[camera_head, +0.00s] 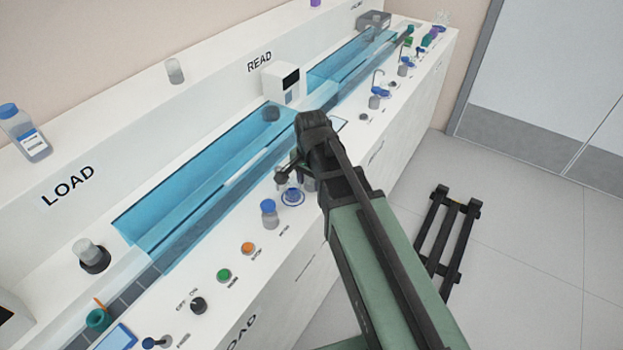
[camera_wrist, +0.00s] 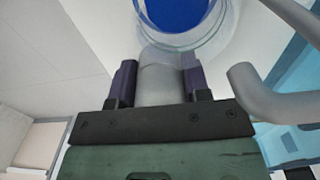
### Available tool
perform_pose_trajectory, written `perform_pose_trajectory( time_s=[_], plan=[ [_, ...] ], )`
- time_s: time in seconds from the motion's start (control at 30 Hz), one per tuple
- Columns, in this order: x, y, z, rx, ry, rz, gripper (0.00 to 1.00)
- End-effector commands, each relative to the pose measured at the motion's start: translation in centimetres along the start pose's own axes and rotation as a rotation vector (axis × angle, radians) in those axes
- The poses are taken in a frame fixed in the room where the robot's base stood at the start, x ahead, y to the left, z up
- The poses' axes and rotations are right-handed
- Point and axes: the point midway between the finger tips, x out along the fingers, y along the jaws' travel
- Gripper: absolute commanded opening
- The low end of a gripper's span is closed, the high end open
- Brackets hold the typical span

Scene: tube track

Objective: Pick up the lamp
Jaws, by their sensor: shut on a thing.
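In the wrist view my gripper (camera_wrist: 158,64) is shut on a grey cylinder (camera_wrist: 160,86) with a paler, translucent upper end, held between the two dark purple fingers. It looks like the lamp, but its full shape is hidden and I cannot be sure. A round blue thing (camera_wrist: 178,10) inside a clear rim lies just beyond the cylinder's end. In the head view my arm hides most of the gripper, which is over the bench front near the middle. I cannot tell whether the cylinder is clear of the bench.
A curved grey pipe (camera_wrist: 270,98) stands close to the right of my gripper. Blue clear track covers (camera_head: 205,180) run behind. Floor at right holds a black frame (camera_head: 445,240).

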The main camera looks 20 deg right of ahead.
Motion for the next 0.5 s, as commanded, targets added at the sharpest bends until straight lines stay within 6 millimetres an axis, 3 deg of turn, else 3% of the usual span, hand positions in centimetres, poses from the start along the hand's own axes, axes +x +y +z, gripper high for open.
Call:
perform_pose_trajectory(
  time_s=[0.27, 0.5],
  plan=[
    [-0.5, 0.0, 0.0, 0.0, 0.0, 0.0, 0.2],
    [-3.8, 0.0, 0.0, 0.0, 0.0, 0.0, 0.2]
  ],
)
